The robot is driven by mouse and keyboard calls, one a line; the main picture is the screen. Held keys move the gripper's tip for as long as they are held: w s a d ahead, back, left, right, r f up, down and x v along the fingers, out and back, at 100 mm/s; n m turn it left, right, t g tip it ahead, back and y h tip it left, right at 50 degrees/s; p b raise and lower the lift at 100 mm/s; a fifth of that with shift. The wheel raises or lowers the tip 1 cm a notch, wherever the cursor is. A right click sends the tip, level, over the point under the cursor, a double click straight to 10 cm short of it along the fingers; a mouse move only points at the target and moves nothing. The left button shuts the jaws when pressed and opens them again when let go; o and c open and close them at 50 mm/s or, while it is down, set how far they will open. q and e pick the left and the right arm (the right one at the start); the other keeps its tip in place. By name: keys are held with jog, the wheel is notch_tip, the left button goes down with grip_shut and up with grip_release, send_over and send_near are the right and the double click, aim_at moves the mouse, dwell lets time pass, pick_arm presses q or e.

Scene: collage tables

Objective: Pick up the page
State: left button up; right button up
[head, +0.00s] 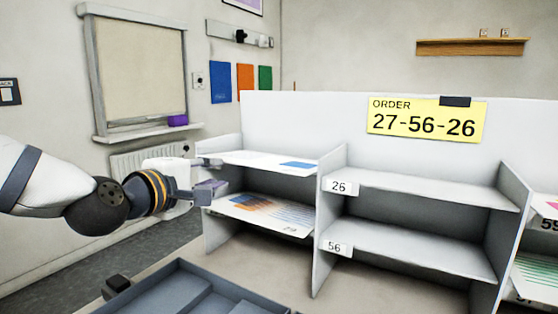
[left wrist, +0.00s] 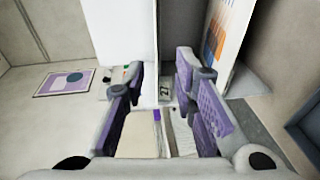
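A white page with a blue block (head: 262,161) lies on the upper left shelf in the head view. A page with orange, blue and striped print (head: 262,212) lies on the shelf below; it also shows in the left wrist view (left wrist: 228,30). My left gripper (head: 215,176) is at the left end of these shelves, its fingers spread. I cannot tell whether the fingers touch anything. My right gripper is not in view.
A yellow order sign (head: 425,121) reads 27-56-26. The middle shelves, labelled 26 (head: 339,186) and 56 (head: 338,247), are empty. More pages (head: 535,275) lie at the far right. A dark blue tray (head: 215,291) is at the front. Upright dividers separate the shelves.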

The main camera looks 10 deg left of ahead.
aim_at(239, 164)
pick_arm(q)
jog(key=b+x, duration=0.1)
jog(key=x, duration=0.9)
jog(key=shift+w+d+r+b, duration=0.2)
jog(key=shift+w+d+b, duration=0.05)
jog(key=shift+b, duration=0.15)
jog(key=shift+r, duration=0.1)
grip_shut()
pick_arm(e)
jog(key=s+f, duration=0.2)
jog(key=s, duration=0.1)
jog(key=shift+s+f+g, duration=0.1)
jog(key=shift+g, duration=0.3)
